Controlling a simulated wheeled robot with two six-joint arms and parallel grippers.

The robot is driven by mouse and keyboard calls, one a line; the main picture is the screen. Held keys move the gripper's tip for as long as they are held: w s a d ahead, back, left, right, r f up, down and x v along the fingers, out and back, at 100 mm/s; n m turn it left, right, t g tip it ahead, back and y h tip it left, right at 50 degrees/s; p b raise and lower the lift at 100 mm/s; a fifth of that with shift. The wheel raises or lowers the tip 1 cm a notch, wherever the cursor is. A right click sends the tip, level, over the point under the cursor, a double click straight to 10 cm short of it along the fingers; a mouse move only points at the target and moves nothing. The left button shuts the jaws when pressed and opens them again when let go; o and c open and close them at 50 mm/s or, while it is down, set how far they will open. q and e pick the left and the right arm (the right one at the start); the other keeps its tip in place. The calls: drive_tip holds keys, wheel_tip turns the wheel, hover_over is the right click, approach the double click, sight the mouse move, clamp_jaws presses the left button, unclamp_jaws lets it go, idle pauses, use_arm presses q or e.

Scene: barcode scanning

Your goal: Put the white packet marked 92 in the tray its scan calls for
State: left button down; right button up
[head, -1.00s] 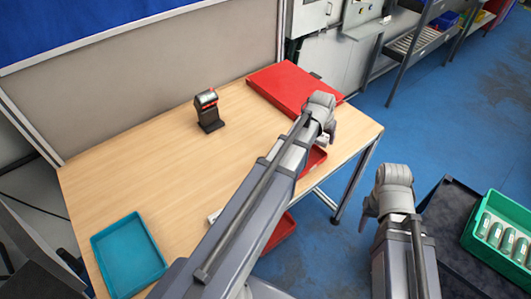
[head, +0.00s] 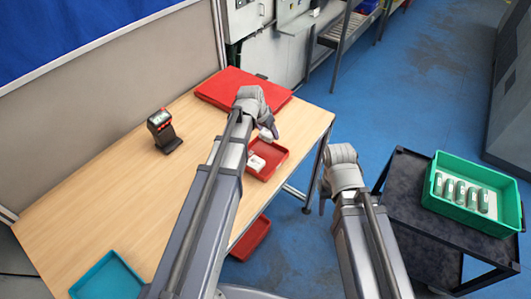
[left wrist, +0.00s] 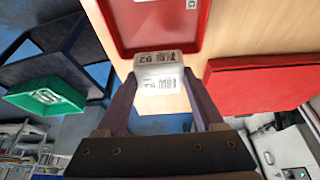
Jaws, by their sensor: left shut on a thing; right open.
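The white packet marked 92 (left wrist: 158,72) is between the two fingers of my left gripper (left wrist: 163,80) in the left wrist view, with printed bars facing the camera. My left gripper (head: 268,127) is shut on it in the head view, where the packet (head: 265,134) shows as a small pale shape. It is beside and above the far part of a small red tray (head: 281,158). A white item (head: 257,162) lies in that tray. The scanner (head: 163,132) stands upright on the table, left of my left arm. My right gripper (head: 323,200) is open, clear of the table's right edge.
A flat red box (head: 220,88) lies at the table's back. A teal tray (head: 106,278) is at the front left. Another red tray (head: 252,238) shows by the near edge. A dark cart (head: 395,190) at right carries a green crate (head: 450,212) with several packets. The table's left middle is clear.

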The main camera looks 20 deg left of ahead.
sight(270, 151)
use_arm(q)
drive_tip(key=shift+f+b, duration=3.9)
drive_tip(key=shift+f, duration=0.5)
drive_tip(key=shift+f, duration=0.2)
unclamp_jaws()
drive_tip(key=shift+r, duration=0.1)
